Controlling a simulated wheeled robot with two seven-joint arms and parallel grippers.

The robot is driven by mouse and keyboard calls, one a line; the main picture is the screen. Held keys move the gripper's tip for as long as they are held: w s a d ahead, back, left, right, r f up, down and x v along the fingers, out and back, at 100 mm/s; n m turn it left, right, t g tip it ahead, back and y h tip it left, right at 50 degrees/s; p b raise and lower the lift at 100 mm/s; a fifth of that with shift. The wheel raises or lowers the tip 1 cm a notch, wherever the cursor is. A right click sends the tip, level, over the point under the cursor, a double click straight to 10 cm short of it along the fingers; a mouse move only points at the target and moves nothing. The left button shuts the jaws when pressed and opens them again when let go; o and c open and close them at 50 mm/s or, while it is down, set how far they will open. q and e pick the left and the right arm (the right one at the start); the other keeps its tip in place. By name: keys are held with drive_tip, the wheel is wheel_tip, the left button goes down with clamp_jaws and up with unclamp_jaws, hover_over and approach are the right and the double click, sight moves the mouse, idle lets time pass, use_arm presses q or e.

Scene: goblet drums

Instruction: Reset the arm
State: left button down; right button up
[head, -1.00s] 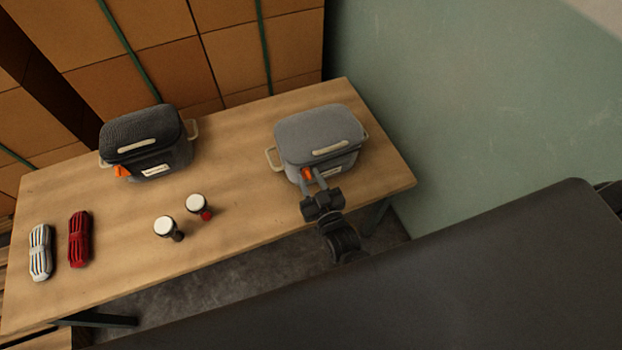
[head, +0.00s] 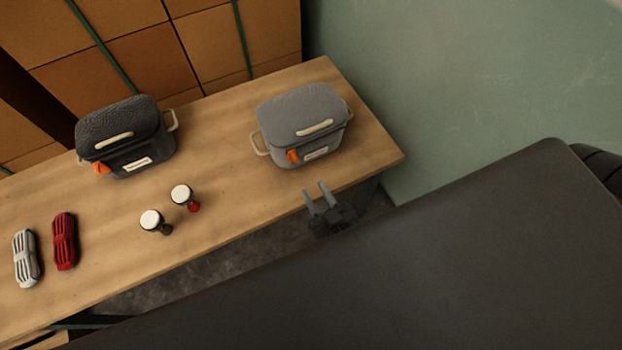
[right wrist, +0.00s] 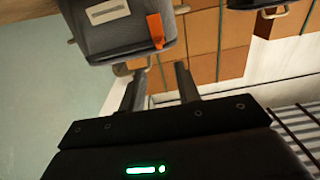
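My right gripper (head: 319,192) is open and empty at the table's front edge, just in front of the grey lidded case. In the right wrist view its two fingers (right wrist: 157,82) stand apart with nothing between them. The grey case (head: 300,120) has a pale lid handle and an orange tab (head: 293,156), and is closed. The case also shows in the right wrist view (right wrist: 110,35), beyond the fingertips and apart from them. My left gripper is in no view.
On the wooden table (head: 225,150) stand a black lidded case (head: 125,135) and two small goblet drums with white heads (head: 181,194) (head: 151,220). A red bundle (head: 64,242) and a white striped bundle (head: 26,258) lie at the left. Stacked boxes stand behind; a green wall is at right.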

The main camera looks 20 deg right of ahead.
idle(0.6)
drive_tip(key=s+f+n+g+y, duration=0.1)
drive_tip(key=s+f+g, duration=0.45)
drive_tip(key=f, duration=0.75)
drive_tip(key=s+f+n+g, duration=0.1)
drive_tip(key=s+f+g, duration=0.45)
drive_tip(key=f, duration=0.85)
drive_tip(key=s+d+f+g+h, duration=0.2)
drive_tip(key=s+d+f+g, duration=0.3)
drive_tip(key=s+d+f, duration=0.9)
drive_tip(key=s+f, duration=0.1)
drive_tip(key=s, duration=0.1)
drive_tip(key=shift+s+d+g, duration=0.2)
drive_tip(key=shift+s+g, duration=0.2)
